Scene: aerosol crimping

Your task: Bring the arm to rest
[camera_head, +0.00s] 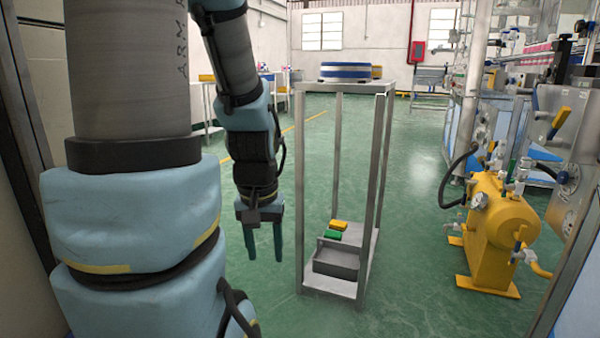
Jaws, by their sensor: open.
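My gripper (264,243) hangs at the end of my arm, left of the middle of the view, with its fingers pointing down.
On the stand's top lies a round blue and white thing (344,71). Its low shelf holds a grey bin (335,264), a yellow block (338,225) and a green block (333,235). A yellow tank (492,222) with valves stands right. Floor between stand and tank is clear.

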